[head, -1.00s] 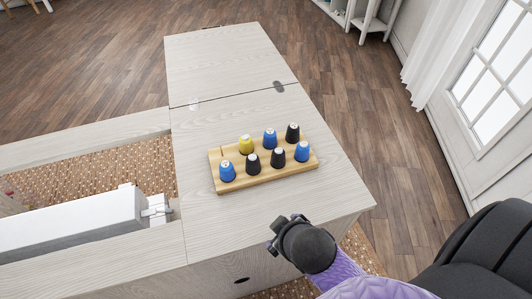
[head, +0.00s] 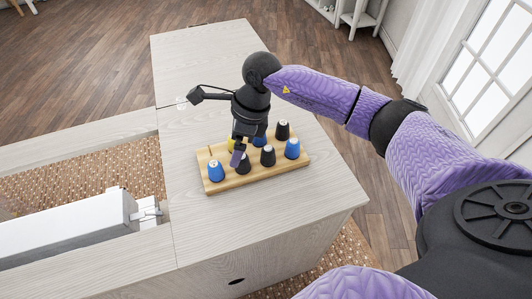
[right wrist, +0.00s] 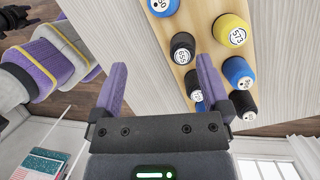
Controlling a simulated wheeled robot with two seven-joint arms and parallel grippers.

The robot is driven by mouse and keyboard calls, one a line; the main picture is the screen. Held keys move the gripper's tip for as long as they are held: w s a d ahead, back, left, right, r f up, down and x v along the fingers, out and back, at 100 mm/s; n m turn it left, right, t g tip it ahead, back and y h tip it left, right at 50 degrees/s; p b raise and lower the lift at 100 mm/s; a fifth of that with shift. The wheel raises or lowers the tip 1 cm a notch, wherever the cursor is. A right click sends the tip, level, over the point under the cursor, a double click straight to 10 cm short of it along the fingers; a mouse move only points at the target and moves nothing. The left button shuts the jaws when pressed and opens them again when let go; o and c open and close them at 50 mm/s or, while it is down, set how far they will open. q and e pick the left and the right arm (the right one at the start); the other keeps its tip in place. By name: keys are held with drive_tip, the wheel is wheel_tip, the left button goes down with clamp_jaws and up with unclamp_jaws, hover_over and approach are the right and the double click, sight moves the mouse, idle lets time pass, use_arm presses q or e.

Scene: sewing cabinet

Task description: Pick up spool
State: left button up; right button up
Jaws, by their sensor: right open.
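Several spools stand upright on a wooden board (head: 290,171): a blue spool (head: 216,172) at the left front, two black spools (head: 268,157) beside it, another blue spool (head: 292,149) at the right. A black spool (head: 282,130) stands behind; a yellow spool and a blue one there are partly hidden by my right gripper (head: 238,153). That gripper points down over the board's left half. In the right wrist view it is open (right wrist: 162,62); a black spool (right wrist: 182,48) shows beside the right finger, and nothing is between the fingers.
The board rests on a pale wood cabinet top (head: 205,225) with free room around it. A white sewing machine (head: 70,230) lies in the opening at left. The cabinet's right edge drops to the floor.

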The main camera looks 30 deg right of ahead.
sight(268, 150)
drive_tip(key=d+h, duration=0.1)
drive_tip(key=d, duration=0.1)
drive_tip(key=d+r+h, duration=0.1)
drive_tip(key=d, duration=0.2)
drive_tip(key=d+h, duration=0.1)
drive_tip(key=d, duration=0.1)
drive_tip(key=shift+d+r+g+h, duration=0.2)
drive_tip(key=shift+d+g+h, duration=0.05)
drive_tip(key=shift+g+h, duration=0.15)
wheel_tip(268, 150, down, 10)
drive_tip(key=b, duration=0.3)
drive_tip(key=shift+b, duration=0.35)
drive_tip(key=shift+r, duration=0.2)
drive_tip(key=shift+c, duration=1.2)
clamp_jaws()
wheel_tip(268, 150, up, 9)
drive_tip(key=p, duration=0.3)
drive_tip(key=shift+r, duration=0.15)
drive_tip(key=shift+r+p, duration=0.3)
drive_tip(key=shift+r, duration=0.1)
use_arm(q)
drive_tip(key=shift+f, duration=0.15)
use_arm(e)
drive_tip(key=shift+a, duration=0.1)
